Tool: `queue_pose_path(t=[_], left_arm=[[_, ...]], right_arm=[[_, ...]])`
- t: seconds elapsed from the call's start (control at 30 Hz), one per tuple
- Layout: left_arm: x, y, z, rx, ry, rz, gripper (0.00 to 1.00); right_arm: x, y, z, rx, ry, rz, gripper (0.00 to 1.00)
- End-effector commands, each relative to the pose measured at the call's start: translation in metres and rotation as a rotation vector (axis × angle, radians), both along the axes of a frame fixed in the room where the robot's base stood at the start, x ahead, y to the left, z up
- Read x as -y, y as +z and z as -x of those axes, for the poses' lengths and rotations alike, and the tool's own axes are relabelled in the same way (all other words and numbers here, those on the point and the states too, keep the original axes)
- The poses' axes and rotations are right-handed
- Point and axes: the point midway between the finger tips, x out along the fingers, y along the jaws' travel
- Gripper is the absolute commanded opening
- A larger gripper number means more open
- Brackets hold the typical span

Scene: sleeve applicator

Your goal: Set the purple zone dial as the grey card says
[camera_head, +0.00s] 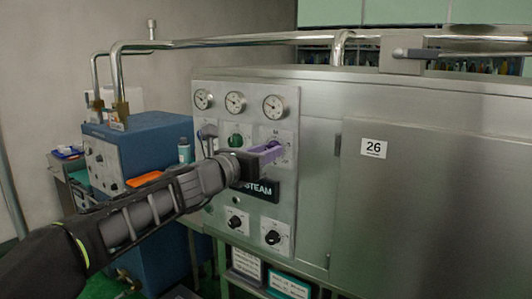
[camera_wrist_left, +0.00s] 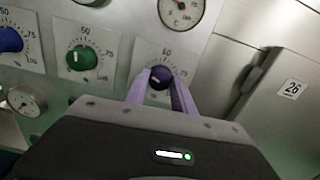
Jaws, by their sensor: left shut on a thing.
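The purple zone dial (camera_wrist_left: 160,76) is a dark purple knob on a pale scale plate with 50 above and 75 at the right in the left wrist view. My left gripper (camera_head: 270,151) reaches the panel from the left, its purple fingers (camera_wrist_left: 162,91) shut on the dial from both sides. The fingers hide part of the knob and scale, and I cannot read its pointer surely. A framed pale card (camera_head: 246,262) hangs below the panel; I cannot tell whether it is the grey card, and its print is too small to read. My right gripper is not in view.
The steel panel (camera_head: 205,97) also carries a green dial (camera_wrist_left: 81,57), a blue dial (camera_wrist_left: 10,40), gauges (camera_head: 235,103) and black knobs (camera_head: 272,237). A STEAM plate (camera_head: 262,190) sits just below the gripper. A steel pipe (camera_head: 230,41) runs above. A blue machine (camera_head: 143,150) stands left.

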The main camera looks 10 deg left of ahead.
Motion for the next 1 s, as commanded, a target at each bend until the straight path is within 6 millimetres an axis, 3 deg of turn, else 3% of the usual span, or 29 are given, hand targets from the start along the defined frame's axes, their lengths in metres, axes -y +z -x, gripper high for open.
queue_pose_path(t=[0.37, 1.0], left_arm=[[-0.001, -0.002, 0.000, 0.058, 0.002, -0.150, 0.00], [0.001, -0.004, 0.000, 0.273, 0.000, -0.689, 0.00]], right_arm=[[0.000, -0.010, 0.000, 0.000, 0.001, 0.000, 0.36], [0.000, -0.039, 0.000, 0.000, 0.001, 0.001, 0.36]])
